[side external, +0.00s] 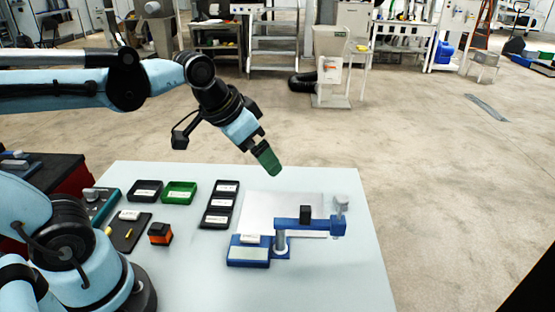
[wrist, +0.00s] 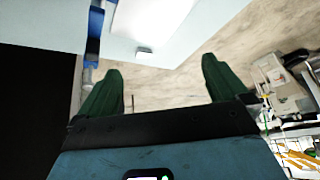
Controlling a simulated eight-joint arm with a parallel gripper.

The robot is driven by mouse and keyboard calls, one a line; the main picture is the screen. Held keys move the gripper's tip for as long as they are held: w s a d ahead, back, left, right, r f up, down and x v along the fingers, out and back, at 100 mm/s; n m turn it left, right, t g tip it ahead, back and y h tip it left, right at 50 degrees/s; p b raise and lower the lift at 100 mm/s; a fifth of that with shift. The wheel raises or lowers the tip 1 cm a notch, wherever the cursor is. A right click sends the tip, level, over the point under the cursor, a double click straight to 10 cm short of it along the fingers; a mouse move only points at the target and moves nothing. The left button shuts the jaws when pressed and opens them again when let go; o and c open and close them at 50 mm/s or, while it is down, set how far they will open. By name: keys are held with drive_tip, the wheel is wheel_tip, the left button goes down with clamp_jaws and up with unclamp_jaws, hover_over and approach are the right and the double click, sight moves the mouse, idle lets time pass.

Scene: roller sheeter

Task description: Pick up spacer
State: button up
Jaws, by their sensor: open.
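My gripper (side external: 268,160) has green fingers and is raised above the back of the table, pointing down and to the right. In the wrist view the gripper (wrist: 162,80) has its fingers wide apart with nothing between them. I cannot tell for sure which object is the spacer. A small black block (side external: 306,212) is on the blue arm of the roller device (side external: 327,224). A small light-grey block (side external: 341,201) is near the device's right end, apart from my gripper; a pale block (wrist: 144,51) also shows in the wrist view.
A white sheet (side external: 262,203) lies flat behind the blue device. Black trays (side external: 219,213), a green tray (side external: 179,190) and an orange-and-black block (side external: 160,233) are on the left. The pale table (side external: 330,285) is bare at the front right.

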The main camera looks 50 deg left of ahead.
drive_tip(key=shift+n+t, duration=0.5)
drive_tip(key=shift+n, duration=0.1)
drive_tip(key=s+f, duration=0.3)
drive_tip(key=shift+s+a+f, duration=0.25)
drive_tip(key=shift+a, duration=0.15)
drive_tip(key=shift+s+f, duration=0.15)
drive_tip(key=shift+f, duration=0.05)
drive_tip(key=shift+c, duration=1)
drive_tip(key=c, duration=0.5)
